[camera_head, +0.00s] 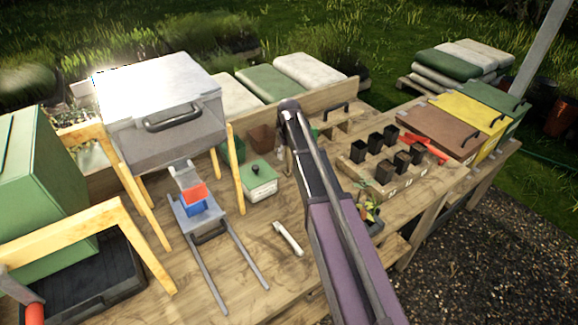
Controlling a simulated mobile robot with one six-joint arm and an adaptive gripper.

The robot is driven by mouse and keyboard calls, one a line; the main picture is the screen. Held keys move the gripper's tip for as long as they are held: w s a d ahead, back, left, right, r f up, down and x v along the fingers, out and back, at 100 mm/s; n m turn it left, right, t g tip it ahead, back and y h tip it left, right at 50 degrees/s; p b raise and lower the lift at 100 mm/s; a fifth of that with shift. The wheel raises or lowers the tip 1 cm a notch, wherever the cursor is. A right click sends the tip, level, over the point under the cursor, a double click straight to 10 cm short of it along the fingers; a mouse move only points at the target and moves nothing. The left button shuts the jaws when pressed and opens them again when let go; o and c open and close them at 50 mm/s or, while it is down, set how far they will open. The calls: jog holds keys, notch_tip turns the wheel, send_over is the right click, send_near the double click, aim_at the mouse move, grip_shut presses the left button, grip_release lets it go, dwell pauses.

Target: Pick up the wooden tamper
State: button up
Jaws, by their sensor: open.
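I cannot pick out the wooden tamper for certain. A pale, short, stick-like thing (288,239) lies on the wooden bench (245,285), left of my arm. It is too small to tell whether it is the tamper. My purple and dark arm rises from the bottom edge across the middle of the bench and hides part of it. My gripper does not show in this view.
A grey lidded box (160,95) stands on wooden legs at the back left, near a green box (35,190). A white tub with green lid (259,180) sits mid-bench. Black pots (383,172) in a wooden rack and coloured bins (465,115) are right.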

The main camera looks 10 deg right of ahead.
dwell(0.3)
grip_shut()
jog(key=shift+r, duration=0.2)
notch_tip(320, 180, up, 4)
jog(key=p, duration=0.4)
jog(key=shift+f, duration=0.2)
jog(key=s+r+p, duration=0.1)
jog(key=s, duration=1.5)
jog(key=shift+d, duration=0.15)
jog(key=shift+r+p, duration=2.7)
jog(key=shift+p, duration=0.05)
jog(key=shift+s, duration=0.2)
